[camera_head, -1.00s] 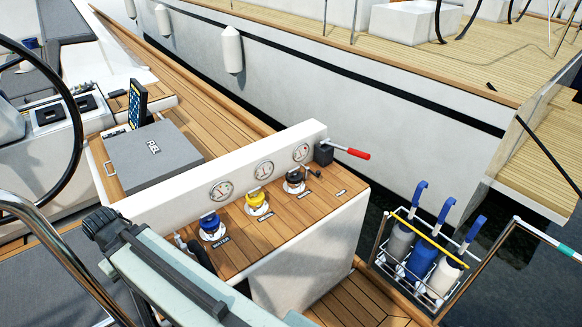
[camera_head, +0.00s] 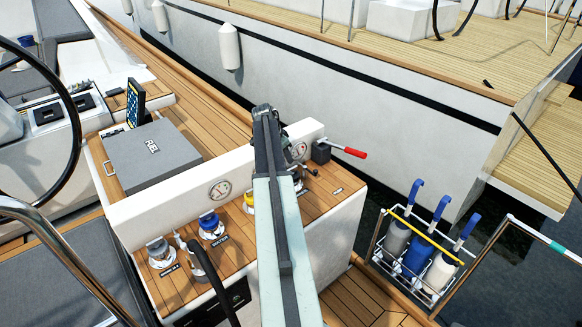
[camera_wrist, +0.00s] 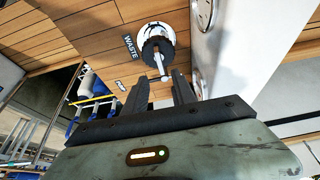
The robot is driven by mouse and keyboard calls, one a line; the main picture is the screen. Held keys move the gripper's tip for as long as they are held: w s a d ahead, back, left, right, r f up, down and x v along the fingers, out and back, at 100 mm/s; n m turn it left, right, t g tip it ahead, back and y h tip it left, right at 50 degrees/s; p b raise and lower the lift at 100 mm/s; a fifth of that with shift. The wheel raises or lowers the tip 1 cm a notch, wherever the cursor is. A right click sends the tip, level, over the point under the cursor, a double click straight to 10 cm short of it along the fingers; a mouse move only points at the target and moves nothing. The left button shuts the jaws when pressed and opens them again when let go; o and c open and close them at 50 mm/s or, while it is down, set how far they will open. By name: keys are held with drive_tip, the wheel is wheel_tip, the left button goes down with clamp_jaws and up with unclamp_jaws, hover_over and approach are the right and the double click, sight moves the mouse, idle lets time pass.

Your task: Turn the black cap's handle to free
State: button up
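The black cap (camera_wrist: 158,50) sits on a round white and metal deck fitting in the wrist view, beside the WASTE label (camera_wrist: 131,46). Its light-coloured handle (camera_wrist: 164,70) points down toward my gripper (camera_wrist: 160,77). My gripper is open, its two dark fingers spread. The handle's end shows near the gap between the fingertips; I cannot tell whether it is between them in depth. In the head view my arm covers most of the black cap and hides the gripper. The yellow cap (camera_head: 249,200) and blue cap (camera_head: 209,224) stand along the same console.
A white gauge panel (camera_head: 165,203) rises behind the caps, close beside the fingers in the wrist view. A red-handled lever (camera_head: 348,151) stands at its right end.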

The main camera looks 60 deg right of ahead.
sight(292, 168)
drive_tip(key=b+x, duration=0.7)
drive_tip(key=x, duration=0.1)
drive_tip(key=shift+a, duration=0.15)
drive_tip(key=shift+r, duration=0.1)
clamp_jaws()
